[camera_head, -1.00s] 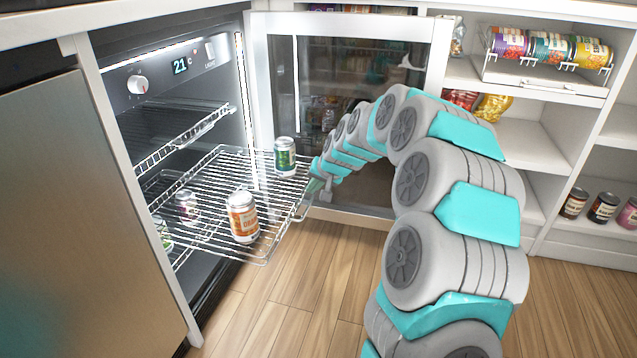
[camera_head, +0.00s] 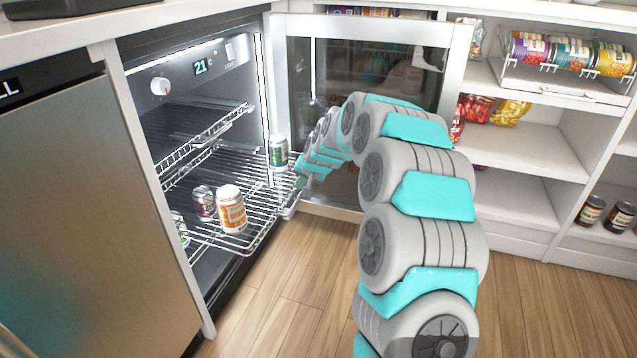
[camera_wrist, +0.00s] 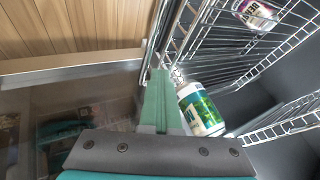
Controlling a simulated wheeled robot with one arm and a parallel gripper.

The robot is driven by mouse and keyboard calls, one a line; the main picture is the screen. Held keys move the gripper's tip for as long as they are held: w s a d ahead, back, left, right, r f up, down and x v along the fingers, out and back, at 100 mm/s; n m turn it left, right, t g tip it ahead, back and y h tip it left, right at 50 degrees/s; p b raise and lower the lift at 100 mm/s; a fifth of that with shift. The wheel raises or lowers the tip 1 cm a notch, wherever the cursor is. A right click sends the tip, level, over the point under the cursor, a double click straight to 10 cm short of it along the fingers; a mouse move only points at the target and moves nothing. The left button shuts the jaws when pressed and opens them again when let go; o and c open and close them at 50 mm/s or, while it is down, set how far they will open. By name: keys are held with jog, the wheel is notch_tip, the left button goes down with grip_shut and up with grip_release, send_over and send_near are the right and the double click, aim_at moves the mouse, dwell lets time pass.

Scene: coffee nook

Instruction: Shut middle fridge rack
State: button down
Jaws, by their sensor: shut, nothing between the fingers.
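The middle fridge rack (camera_head: 262,198) is a wire shelf partly slid out of the open fridge. An orange and white can (camera_head: 231,209) stands near its front left, and a green can (camera_head: 278,153) near its right side. My gripper (camera_head: 300,172) is shut and empty at the rack's front right edge. In the wrist view my gripper's shut fingers (camera_wrist: 160,100) lie beside the green can (camera_wrist: 202,109), close to the rack's front wires (camera_wrist: 178,40). I cannot tell whether the fingertips touch the rack.
The fridge's glass door (camera_head: 372,85) stands open behind my arm. An upper rack (camera_head: 205,135) is above the middle one. A purple can (camera_head: 203,202) is further in at the left. Pantry shelves (camera_head: 530,150) stand at the right. The wooden floor (camera_head: 290,290) in front is clear.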

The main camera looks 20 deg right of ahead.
aim_at(230, 179)
jog(key=w+a+p, duration=0.3)
jog(key=w+a, duration=0.1)
jog(key=a, duration=0.2)
jog(key=w+a+p, duration=0.3)
jog(key=w+a, duration=0.2)
jog(key=a, duration=0.2)
jog(key=w+a+p, duration=0.3)
jog(key=w+a, duration=0.2)
jog(key=a, duration=0.1)
jog(key=shift+a, duration=0.2)
jog(key=shift+w+a+r+p, duration=0.1)
jog(key=shift+w+a+p, duration=0.1)
jog(key=shift+p, duration=0.15)
jog(key=shift+r, duration=0.15)
